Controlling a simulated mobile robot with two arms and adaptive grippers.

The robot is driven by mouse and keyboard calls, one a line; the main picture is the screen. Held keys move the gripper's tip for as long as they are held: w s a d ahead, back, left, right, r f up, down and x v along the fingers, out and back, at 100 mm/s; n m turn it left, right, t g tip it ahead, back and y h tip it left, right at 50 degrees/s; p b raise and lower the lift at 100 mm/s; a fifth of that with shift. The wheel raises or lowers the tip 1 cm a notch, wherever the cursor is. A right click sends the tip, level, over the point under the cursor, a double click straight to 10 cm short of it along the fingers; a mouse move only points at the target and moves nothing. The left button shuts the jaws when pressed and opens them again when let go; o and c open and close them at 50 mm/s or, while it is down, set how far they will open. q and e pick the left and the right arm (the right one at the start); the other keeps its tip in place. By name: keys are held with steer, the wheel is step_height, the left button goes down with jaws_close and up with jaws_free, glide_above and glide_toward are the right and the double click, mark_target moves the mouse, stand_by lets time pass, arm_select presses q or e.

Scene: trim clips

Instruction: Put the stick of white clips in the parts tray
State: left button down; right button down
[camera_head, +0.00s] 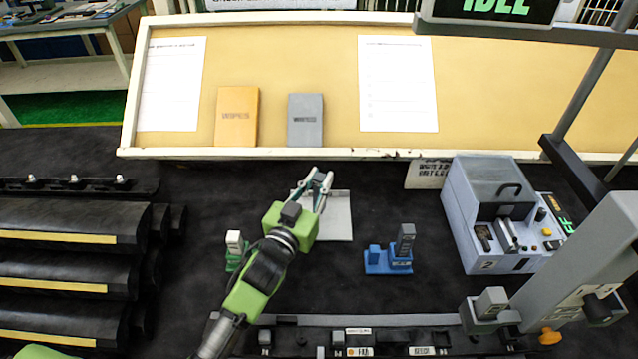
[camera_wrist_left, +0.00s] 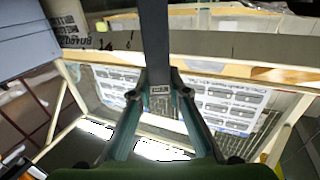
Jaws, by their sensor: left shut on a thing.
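My left gripper (camera_head: 320,180) is shut on a slim grey bar, held above the back of a pale, flat tray (camera_head: 338,222). In the left wrist view the bar (camera_wrist_left: 155,45) runs up from between the fingertips and looks dark; I cannot tell whether it is the stick of white clips. A small white-topped piece (camera_head: 234,239) stands upright in a green holder (camera_head: 232,262) left of my arm. A dark grey piece (camera_head: 406,238) stands in a blue holder (camera_head: 376,262) to the right. The right gripper is out of view.
An orange box (camera_head: 238,117) and a grey box (camera_head: 306,120) stand against the back board. A grey machine (camera_head: 490,215) is at the right. Black rolls (camera_head: 60,265) lie at the left. A rail with small parts (camera_head: 390,338) runs along the front. Dark mat is clear around the tray.

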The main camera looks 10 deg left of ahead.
arm_select(q)
steer(key=shift+f, duration=0.65)
steer(key=shift+d, duration=0.1)
steer(key=shift+f+b, duration=0.4)
steer(key=shift+f, duration=0.3)
steer(key=c, duration=1.9)
jaws_free()
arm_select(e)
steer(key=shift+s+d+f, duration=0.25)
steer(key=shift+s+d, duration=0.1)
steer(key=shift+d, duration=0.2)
arm_select(q)
steer(key=shift+r, duration=0.15)
